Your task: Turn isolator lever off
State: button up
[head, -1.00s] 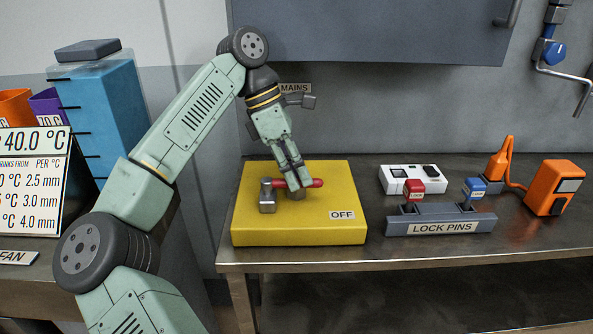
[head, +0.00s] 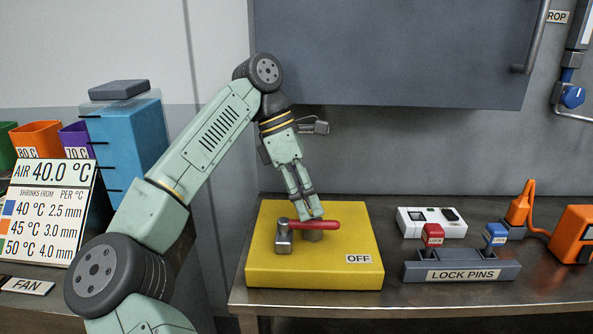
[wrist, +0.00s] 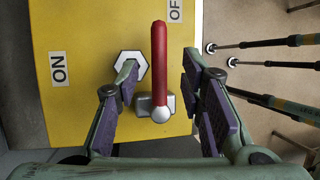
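The isolator lever (head: 322,223) is a red handle lying roughly level over a yellow box (head: 262,265), pointing right in the head view from a grey metal block (head: 284,243). An OFF label (head: 359,259) sits at the box's front right. In the wrist view the lever (wrist: 159,60) points up, with a pale ball end near the grey block; an ON label (wrist: 58,69) is on the left and OFF is partly cut off at the top. My gripper (head: 314,213) is at the lever. Its fingers (wrist: 160,115) are spread on both sides of the handle, with gaps showing.
A grey LOCK PINS rack (head: 461,271) with red and blue pins stands right of the box. Behind it are a white device (head: 431,222) and orange equipment (head: 573,235). A grey cabinet (head: 390,50) overhangs the bench. Left are coloured bins and a temperature sign (head: 48,212).

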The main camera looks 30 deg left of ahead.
jog(key=v, duration=0.8)
jog(key=shift+a+r, duration=0.15)
jog(key=shift+r, duration=0.2)
jog(key=shift+f, duration=0.1)
